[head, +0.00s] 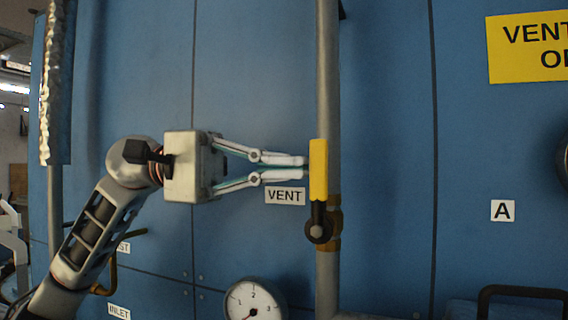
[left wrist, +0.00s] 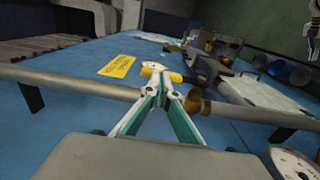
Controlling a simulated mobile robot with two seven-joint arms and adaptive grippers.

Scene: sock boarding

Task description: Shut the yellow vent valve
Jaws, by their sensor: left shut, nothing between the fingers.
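The yellow vent valve handle (head: 319,170) stands upright in the head view, in line with the vertical grey pipe (head: 328,70). Its dark pivot (head: 318,230) is at its lower end, by a brass fitting. A white VENT label (head: 285,196) is just left of it. My left gripper (head: 304,167) is shut and empty, coming from the left with its fingertips right beside the handle's left side; I cannot tell whether they touch. In the left wrist view the fingertips (left wrist: 161,85) overlap part of the yellow handle (left wrist: 174,77). My right gripper is not in view.
The pipe runs in front of a blue panel (head: 385,120). A round gauge (head: 254,301) sits below left of the valve. A yellow sign (head: 530,47) is at the upper right, a white A label (head: 503,211) below it. A black handle (head: 522,292) juts out at the lower right.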

